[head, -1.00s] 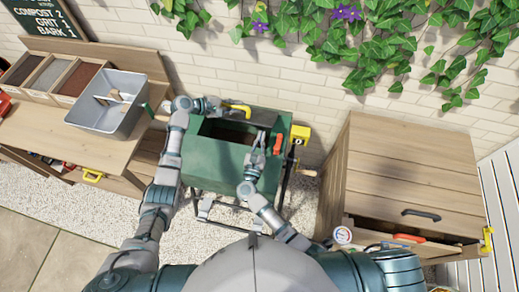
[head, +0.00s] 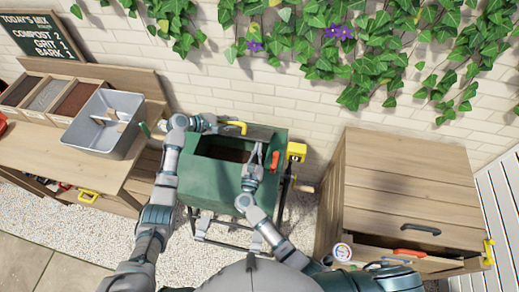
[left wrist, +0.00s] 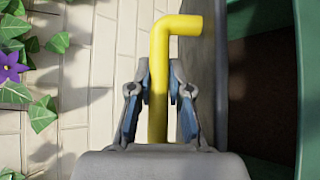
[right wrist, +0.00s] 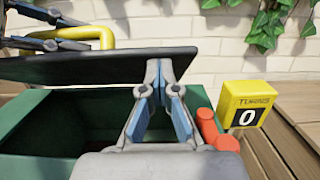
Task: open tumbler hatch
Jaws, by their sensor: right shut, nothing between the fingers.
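The green tumbler (head: 215,178) stands in the middle of the head view, its top opening showing a dark inside. Its dark hatch lid (right wrist: 100,66) is raised above the opening, seen nearly edge-on in the right wrist view. A bent yellow handle (left wrist: 158,90) is on the lid. My left gripper (left wrist: 158,70) has its fingertips close against both sides of the handle's bar, apparently shut on it. My right gripper (right wrist: 160,65) is shut and empty, its tips at the lid's near edge. A red latch (right wrist: 206,125) is just right of it.
A yellow counter box (right wrist: 246,103) reading 0 is at the tumbler's right side. A workbench with a grey tub (head: 92,140) is on the left. A wooden cabinet (head: 400,185) with an open drawer is on the right. A brick wall is behind.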

